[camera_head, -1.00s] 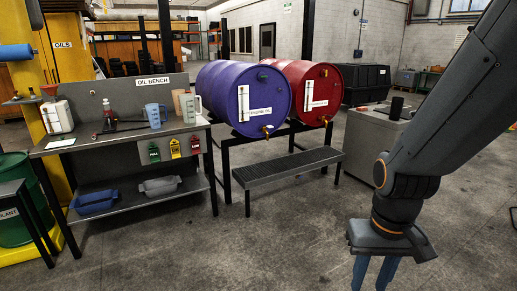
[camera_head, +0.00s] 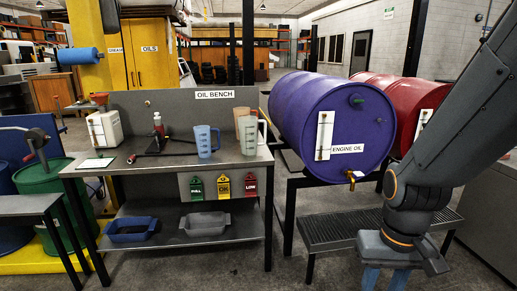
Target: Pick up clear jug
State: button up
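The clear jug (camera_head: 249,136) stands upright at the right end of the oil bench (camera_head: 168,162), its handle on the right. A beige jug (camera_head: 240,118) stands right behind it and is partly hidden by it. A blue jug (camera_head: 203,141) stands to its left, a little apart. My gripper (camera_head: 385,280) hangs at the lower right, in front of the black step and well to the right of the bench. Its two blue fingers are apart with nothing seen between them; their tips are cut off by the lower edge.
A purple drum (camera_head: 335,118) and a red drum (camera_head: 412,95) lie on a stand right of the bench, above a black step (camera_head: 335,229). A white container (camera_head: 104,127) stands at the bench's left. Blue (camera_head: 130,229) and grey (camera_head: 205,223) trays sit on the lower shelf.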

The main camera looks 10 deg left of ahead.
aim_at(247, 125)
jog(key=u, duration=0.45)
jog(key=i, duration=1.7)
jog(key=u, duration=0.45)
